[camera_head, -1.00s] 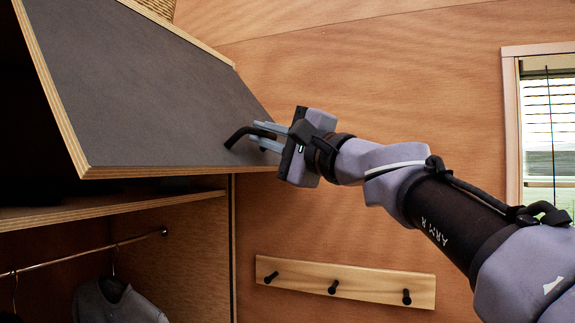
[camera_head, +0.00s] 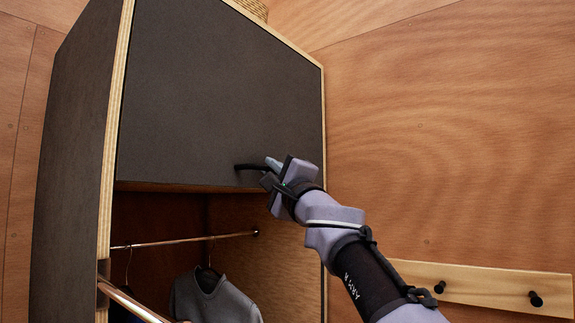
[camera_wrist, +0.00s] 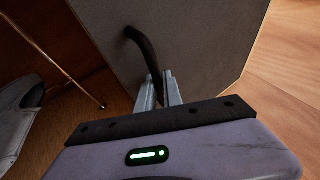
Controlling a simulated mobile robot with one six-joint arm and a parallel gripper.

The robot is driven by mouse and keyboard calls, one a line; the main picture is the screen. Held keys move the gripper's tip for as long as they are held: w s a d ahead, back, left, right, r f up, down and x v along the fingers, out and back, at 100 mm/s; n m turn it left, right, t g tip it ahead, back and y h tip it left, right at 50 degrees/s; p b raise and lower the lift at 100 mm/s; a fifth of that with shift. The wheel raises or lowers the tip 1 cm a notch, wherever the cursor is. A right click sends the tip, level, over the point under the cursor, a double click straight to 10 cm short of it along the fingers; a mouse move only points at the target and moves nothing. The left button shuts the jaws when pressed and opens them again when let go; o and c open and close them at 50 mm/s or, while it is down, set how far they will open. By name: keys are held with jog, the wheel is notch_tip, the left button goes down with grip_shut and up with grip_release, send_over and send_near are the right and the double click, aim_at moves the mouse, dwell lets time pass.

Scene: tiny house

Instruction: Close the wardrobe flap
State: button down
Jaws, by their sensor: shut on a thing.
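The wardrobe flap (camera_head: 215,90) is a dark grey panel. It hangs level with the front of the wardrobe's upper compartment and looks flush in its frame in the head view. Its black bar handle (camera_head: 248,167) is near the lower edge. My gripper (camera_head: 270,165) is shut on the handle's right part. In the wrist view, the fingers of my gripper (camera_wrist: 166,92) close around one end of the curved black handle (camera_wrist: 140,45), with the grey flap (camera_wrist: 200,40) just behind. The inside of the upper compartment is hidden.
Below the flap is an open hanging space with a rail (camera_head: 185,241) and a grey garment (camera_head: 215,298). A wooden peg strip (camera_head: 480,288) is on the wall at right. The wall area right of the wardrobe is otherwise clear.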

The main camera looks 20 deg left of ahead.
jog(key=shift+a+r, duration=0.15)
jog(key=shift+a, duration=0.05)
dwell(0.3)
jog(key=c, duration=1.8)
grip_release()
jog(key=shift+f, duration=0.25)
jog(key=shift+s+d+f+b, duration=0.1)
jog(key=shift+f+b, duration=0.2)
jog(key=shift+b, duration=0.35)
jog(key=b+v, duration=0.2)
jog(key=v, duration=0.3)
jog(key=b+v, duration=0.2)
jog(key=v, duration=0.4)
jog(key=b+v, duration=0.3)
jog(key=v, duration=0.2)
jog(key=shift+s+d+r, duration=0.15)
jog(key=shift+s+d, duration=0.15)
